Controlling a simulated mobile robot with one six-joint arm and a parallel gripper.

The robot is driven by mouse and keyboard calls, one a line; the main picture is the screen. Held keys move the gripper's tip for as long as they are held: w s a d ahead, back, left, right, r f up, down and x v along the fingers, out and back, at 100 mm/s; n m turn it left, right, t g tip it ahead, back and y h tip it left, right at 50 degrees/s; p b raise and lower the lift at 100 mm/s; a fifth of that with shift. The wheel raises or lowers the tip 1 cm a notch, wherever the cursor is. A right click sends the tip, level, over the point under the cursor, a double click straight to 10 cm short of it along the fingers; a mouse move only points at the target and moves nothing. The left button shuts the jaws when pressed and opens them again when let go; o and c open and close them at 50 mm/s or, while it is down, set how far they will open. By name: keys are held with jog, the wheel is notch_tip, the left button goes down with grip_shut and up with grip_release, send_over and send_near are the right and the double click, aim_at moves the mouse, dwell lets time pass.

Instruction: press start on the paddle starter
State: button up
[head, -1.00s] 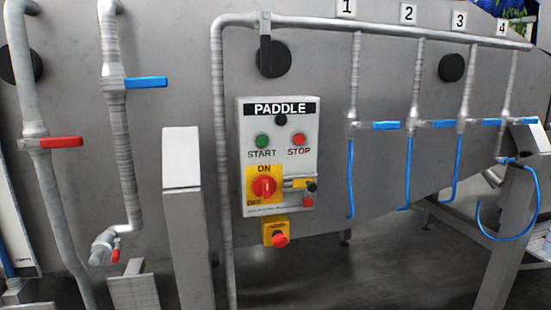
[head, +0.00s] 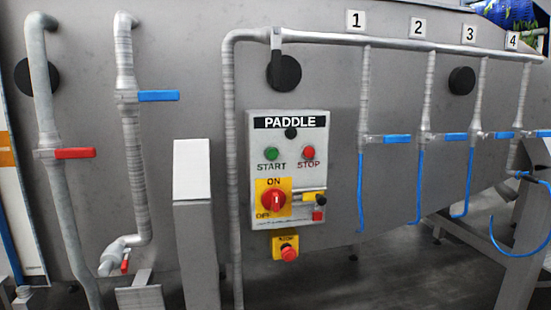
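The paddle starter (head: 289,170) is a light grey box in the middle of the head view, fixed to a large metal tank. It bears a black PADDLE label (head: 290,122). The green START button (head: 271,154) sits at its upper left, and the red STOP button (head: 308,153) beside it on the right. Below is a red rotary switch (head: 275,201) on a yellow plate marked ON and OFF. A yellow box with a red stop button (head: 288,253) hangs under the starter. My gripper is not in view.
A vertical pipe (head: 233,180) runs just left of the starter. A grey post (head: 193,215) stands further left. Pipes with a blue-handled valve (head: 158,96) and a red-handled valve (head: 75,153) are at left. Several numbered valves with blue hoses (head: 418,185) are at right.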

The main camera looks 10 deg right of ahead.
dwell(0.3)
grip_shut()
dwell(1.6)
